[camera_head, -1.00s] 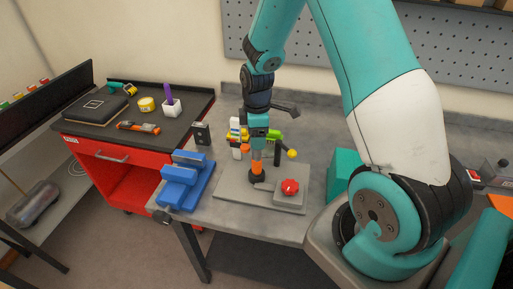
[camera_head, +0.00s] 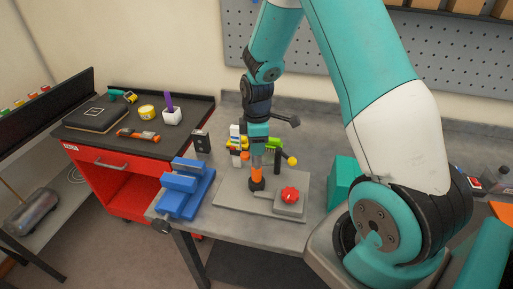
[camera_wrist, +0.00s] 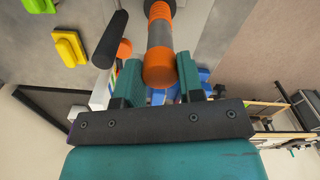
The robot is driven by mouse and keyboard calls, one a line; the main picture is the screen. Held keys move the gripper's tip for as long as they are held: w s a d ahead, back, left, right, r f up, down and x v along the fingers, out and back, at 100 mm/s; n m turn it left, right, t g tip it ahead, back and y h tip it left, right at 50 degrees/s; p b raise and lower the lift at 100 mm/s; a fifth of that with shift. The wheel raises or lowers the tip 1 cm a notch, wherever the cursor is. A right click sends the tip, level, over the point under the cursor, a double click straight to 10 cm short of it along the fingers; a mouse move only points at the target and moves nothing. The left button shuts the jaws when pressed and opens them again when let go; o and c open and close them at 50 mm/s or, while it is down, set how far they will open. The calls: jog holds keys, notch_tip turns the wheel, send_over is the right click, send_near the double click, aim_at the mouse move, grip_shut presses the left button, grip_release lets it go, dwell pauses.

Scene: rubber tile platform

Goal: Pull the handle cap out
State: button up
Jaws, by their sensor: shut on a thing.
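The handle (camera_head: 257,174) stands upright on the grey plate (camera_head: 228,195), orange above a black base. My gripper (camera_head: 257,149) is above it, pointing down. In the wrist view, the orange handle cap (camera_wrist: 159,68) sits between the teal fingers of my gripper (camera_wrist: 159,75), which are shut on it. A grey shaft (camera_wrist: 160,36) shows between the cap and the ribbed orange part of the handle (camera_wrist: 159,11). The cap and this lower part are apart along the shaft. The shaft's end inside the cap is hidden.
A red button (camera_head: 290,195) sits on a grey box right of the handle. A lever with a yellow ball (camera_head: 292,160) stands close behind. A blue vise (camera_head: 184,190) is at the left. A teal block (camera_head: 343,177) stands at the right.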

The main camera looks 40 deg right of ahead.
grip_shut()
jog(key=shift+r, duration=0.3)
jog(key=shift+r+p, duration=1.35)
jog(key=shift+r, duration=0.05)
